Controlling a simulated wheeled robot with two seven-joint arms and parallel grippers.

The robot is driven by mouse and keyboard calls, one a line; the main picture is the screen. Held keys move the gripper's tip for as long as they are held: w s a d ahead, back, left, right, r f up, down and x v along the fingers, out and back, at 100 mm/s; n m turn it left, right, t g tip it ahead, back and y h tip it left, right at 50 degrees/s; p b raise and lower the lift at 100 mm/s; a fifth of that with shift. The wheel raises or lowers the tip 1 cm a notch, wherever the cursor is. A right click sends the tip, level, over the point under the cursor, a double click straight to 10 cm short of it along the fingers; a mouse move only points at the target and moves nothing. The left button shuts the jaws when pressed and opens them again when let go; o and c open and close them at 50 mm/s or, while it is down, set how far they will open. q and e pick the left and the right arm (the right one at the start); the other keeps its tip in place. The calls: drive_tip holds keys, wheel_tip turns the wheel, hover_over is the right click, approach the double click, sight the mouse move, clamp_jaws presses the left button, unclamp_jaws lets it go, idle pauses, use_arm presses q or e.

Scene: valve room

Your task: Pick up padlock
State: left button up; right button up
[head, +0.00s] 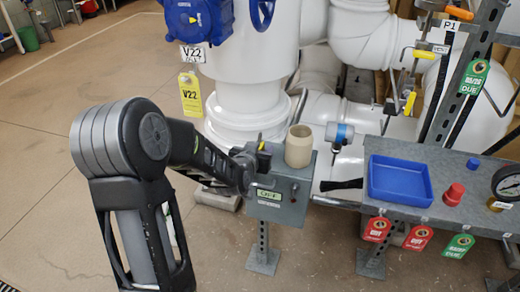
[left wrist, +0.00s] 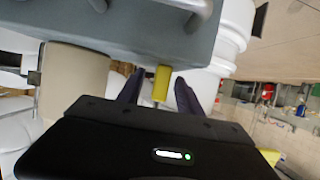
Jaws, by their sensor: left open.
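A small yellow piece, likely the padlock (left wrist: 162,83), shows in the left wrist view between my two dark fingertips, with a thin grey part at its end. It appears to stand on top of the grey box (head: 287,212). In the head view only a sliver of yellow shows by my fingers, and the rest is hidden. My left gripper (head: 262,165) is open over the left part of the box top. In the left wrist view the fingers (left wrist: 158,90) lie either side of the yellow piece, with gaps visible. My right gripper is in neither view.
A beige cylinder (head: 299,146) stands on the box close beside my left gripper. To the right, a grey bench (head: 416,211) carries a blue tray (head: 400,179), a red knob (head: 454,194) and a gauge. A large white pipe (head: 247,80) rises behind the box.

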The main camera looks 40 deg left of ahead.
use_arm(q)
clamp_jaws()
idle(0.5)
